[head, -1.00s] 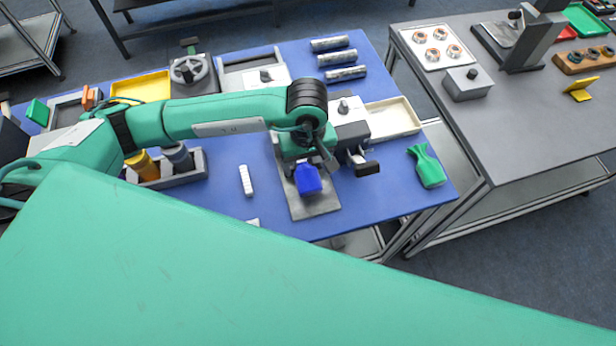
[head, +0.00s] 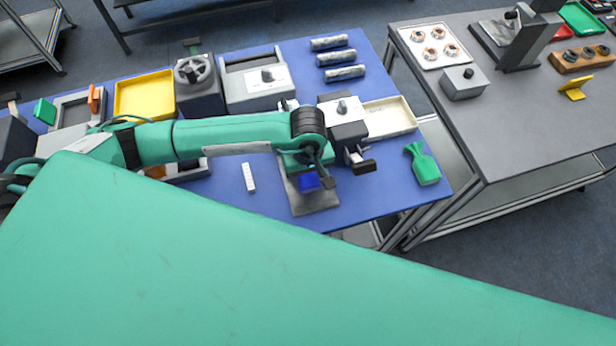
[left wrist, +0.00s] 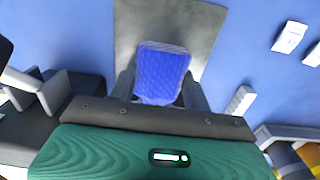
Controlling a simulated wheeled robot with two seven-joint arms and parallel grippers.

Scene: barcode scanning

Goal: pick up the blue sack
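The blue sack (head: 309,182) lies on a grey plate (head: 318,203) near the front edge of the blue table, partly hidden under my left gripper in the head view. My left gripper (head: 313,178) is directly above the sack and points down at it. In the left wrist view the blue sack (left wrist: 162,72) is between the two spread fingers (left wrist: 158,92), one on each side. The fingers look open, with narrow gaps beside the sack. My right gripper is not in view.
A device with a black knob (head: 343,108) and a cream tray (head: 389,119) are just behind the gripper. A white block (head: 249,177) lies left of the plate. A grey table (head: 520,120) stands at the right.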

